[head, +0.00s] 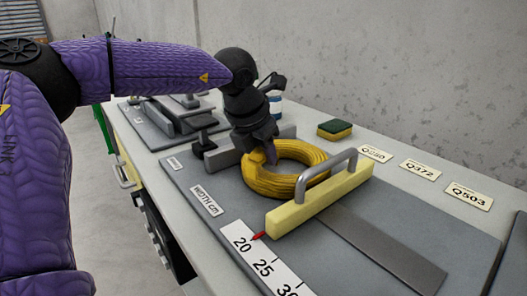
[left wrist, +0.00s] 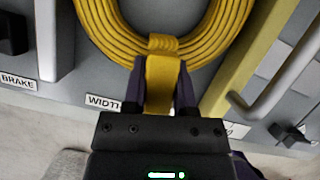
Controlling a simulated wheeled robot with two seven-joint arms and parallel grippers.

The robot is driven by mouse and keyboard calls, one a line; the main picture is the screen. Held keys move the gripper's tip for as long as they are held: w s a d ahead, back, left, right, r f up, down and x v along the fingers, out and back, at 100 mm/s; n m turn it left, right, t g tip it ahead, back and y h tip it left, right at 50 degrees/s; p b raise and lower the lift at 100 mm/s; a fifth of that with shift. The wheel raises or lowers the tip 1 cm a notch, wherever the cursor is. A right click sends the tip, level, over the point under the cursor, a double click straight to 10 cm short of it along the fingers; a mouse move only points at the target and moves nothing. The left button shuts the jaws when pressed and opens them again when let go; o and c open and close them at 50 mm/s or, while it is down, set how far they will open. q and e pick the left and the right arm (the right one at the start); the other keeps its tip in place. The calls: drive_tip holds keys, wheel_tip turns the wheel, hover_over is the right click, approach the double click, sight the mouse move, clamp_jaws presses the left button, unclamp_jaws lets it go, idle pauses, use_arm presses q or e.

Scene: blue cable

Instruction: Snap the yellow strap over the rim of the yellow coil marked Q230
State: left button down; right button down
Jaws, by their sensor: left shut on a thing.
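The yellow coil (head: 297,178) lies flat on the grey board, against the pale yellow sliding bar. It also shows in the left wrist view (left wrist: 222,32), cut off at the top. The yellow strap (left wrist: 162,72) lies across the coil's near rim and runs down between my left fingers. My left gripper (left wrist: 160,88) is shut on the strap just outside the rim. In the head view my left gripper (head: 268,152) reaches down at the coil's left side, and the strap cannot be told apart there. My right gripper is not in view.
The pale yellow bar (head: 325,202) with its grey handle (head: 312,166) stands right of the coil, beside a width scale (head: 265,262). A grey block stands left. A sponge (head: 335,129) and label cards (head: 468,196), including Q372 and Q503, lie along the wall side.

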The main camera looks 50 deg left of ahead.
use_arm(q)
drive_tip(key=shift+f, duration=0.15)
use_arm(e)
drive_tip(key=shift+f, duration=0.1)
use_arm(q)
drive_tip(key=shift+f+b, duration=0.55)
drive_tip(key=shift+f, duration=0.25)
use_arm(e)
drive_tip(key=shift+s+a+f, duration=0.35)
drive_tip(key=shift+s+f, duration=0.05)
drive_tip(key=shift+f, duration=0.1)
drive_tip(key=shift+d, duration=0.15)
use_arm(q)
drive_tip(key=shift+f, duration=0.15)
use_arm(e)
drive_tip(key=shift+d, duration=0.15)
use_arm(q)
drive_tip(key=shift+r, duration=0.65)
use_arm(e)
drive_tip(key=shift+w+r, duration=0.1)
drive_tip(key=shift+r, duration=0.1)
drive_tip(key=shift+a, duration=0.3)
